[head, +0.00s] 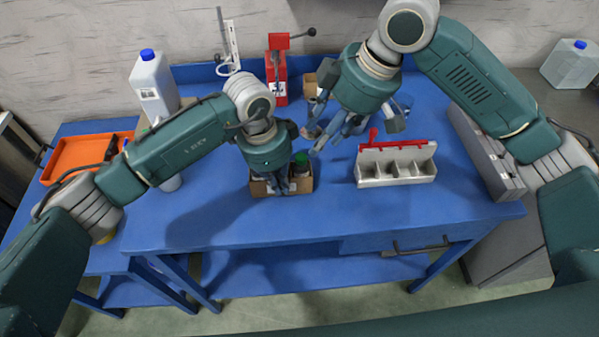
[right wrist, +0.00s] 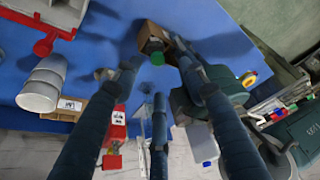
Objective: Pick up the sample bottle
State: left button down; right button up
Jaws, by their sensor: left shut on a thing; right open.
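The sample bottle, dark with a green cap (head: 301,159), stands in the right part of a small open cardboard box (head: 303,185) on the blue table. In the right wrist view the green cap (right wrist: 157,59) shows between my fingers, with the box (right wrist: 150,32) behind it. My left gripper (head: 279,188) is over the left part of the box, shut on its front wall as far as I can see; its fingertips are partly hidden. My right gripper (head: 322,138) is open and empty, up and to the right of the bottle, apart from it.
A grey compartment bin (head: 396,181) with a red handle stands right of the box. Behind are a red press (head: 277,78) and a white jug (head: 153,82). An orange tray (head: 80,158) is at left, a grey case (head: 487,150) at right. The table's front is clear.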

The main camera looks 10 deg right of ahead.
aim_at(302, 157)
jog(key=w+a+f+m, duration=0.1)
jog(key=f, duration=0.2)
jog(key=a+f+m, duration=0.1)
jog(key=f, duration=0.2)
jog(key=w+a+f+m+t, duration=0.1)
jog(key=f, duration=0.2)
jog(key=shift+w+a+f+h, duration=0.25)
jog(key=shift+w+a+h, duration=0.05)
jog(key=shift+a, duration=0.1)
grip_shut()
